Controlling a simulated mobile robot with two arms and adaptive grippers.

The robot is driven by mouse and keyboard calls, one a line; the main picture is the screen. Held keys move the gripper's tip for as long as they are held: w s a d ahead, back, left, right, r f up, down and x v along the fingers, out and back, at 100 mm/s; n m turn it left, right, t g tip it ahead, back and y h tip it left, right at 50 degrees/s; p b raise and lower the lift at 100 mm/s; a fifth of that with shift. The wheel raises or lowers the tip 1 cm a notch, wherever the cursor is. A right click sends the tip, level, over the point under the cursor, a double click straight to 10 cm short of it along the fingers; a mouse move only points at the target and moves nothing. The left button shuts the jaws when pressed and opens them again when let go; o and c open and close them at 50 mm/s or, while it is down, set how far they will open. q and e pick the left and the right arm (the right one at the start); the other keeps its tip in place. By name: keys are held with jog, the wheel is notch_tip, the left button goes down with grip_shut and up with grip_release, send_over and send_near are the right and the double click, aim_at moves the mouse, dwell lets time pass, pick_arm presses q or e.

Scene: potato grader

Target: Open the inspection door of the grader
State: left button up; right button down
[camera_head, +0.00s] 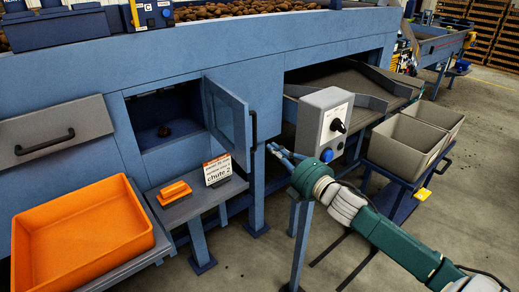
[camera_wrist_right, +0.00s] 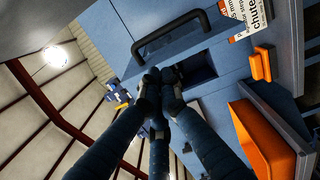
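The inspection door (camera_head: 226,118) is a blue panel on the grader's front. It stands swung out to the right of a square opening (camera_head: 150,108), with its inner face showing. Its black bar handle (camera_head: 254,130) is at the door's outer right edge and also shows in the wrist view (camera_wrist_right: 168,34). My right gripper (camera_head: 272,150) is just right of and below the handle. In the wrist view its blue fingers (camera_wrist_right: 160,80) come together at the tips, beside the handle and not visibly around it. My left gripper is not in view.
A small dark lump (camera_head: 164,131) lies inside the opening. Below are an orange scoop-like block (camera_head: 174,190), a "chute 2" sign (camera_head: 217,168) and an orange crate (camera_head: 135,195). A grey control box (camera_head: 312,120) stands close by my right gripper. Grey bins (camera_head: 398,160) are at right.

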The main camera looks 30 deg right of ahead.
aim_at(241, 150)
jog(key=a+f+m+h+b, duration=0.3)
jog(key=a+m+h+b, duration=0.15)
jog(key=a, duration=0.85)
jog(key=shift+n+g+h, duration=0.3)
jog(key=shift+n+h, duration=0.05)
jog(key=shift+n, duration=0.1)
jog(key=w+d+p, duration=0.1)
jog(key=w+d, duration=0.1)
jog(key=w, duration=0.1)
jog(key=w+d+p, duration=0.2)
jog(key=w, duration=0.1)
jog(key=w+d+p, duration=0.2)
jog(key=w, duration=0.1)
jog(key=shift+w+d, duration=0.15)
jog(key=shift+w, duration=0.05)
jog(key=d, duration=1.1)
jog(key=shift+w, duration=0.4)
